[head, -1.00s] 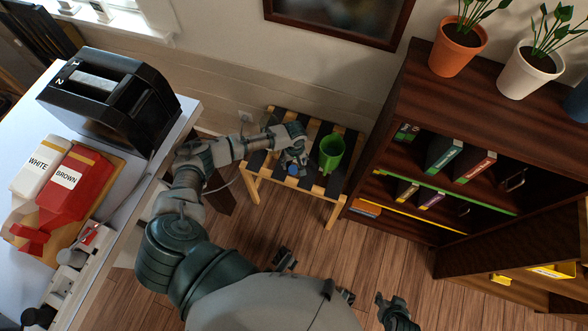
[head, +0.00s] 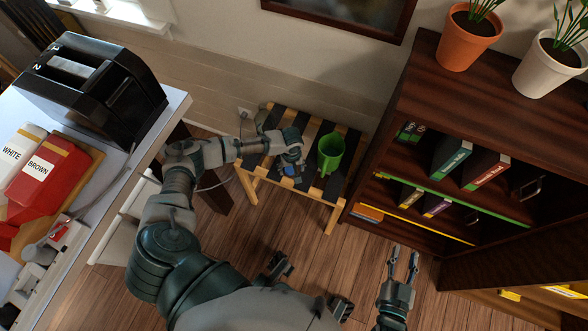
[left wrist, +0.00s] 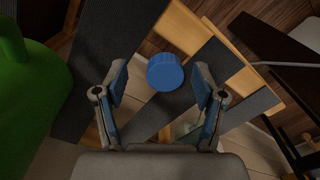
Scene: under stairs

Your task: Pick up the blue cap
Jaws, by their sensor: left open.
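The blue cap (left wrist: 165,72) is a short round disc on the dark-and-wood slatted stool (left wrist: 100,50). In the left wrist view it lies ahead of my left gripper (left wrist: 160,80), between the lines of its two spread fingers. My left gripper is open and empty, with no visible contact with the cap. In the head view my left gripper (head: 291,168) is over the stool and mostly hides the cap. My right gripper (head: 403,262) is open and empty, low over the floor in front of the bookcase.
A dark bookcase (head: 440,110) with plants is on the right. A white desk (head: 150,125) with a black machine is on the left.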

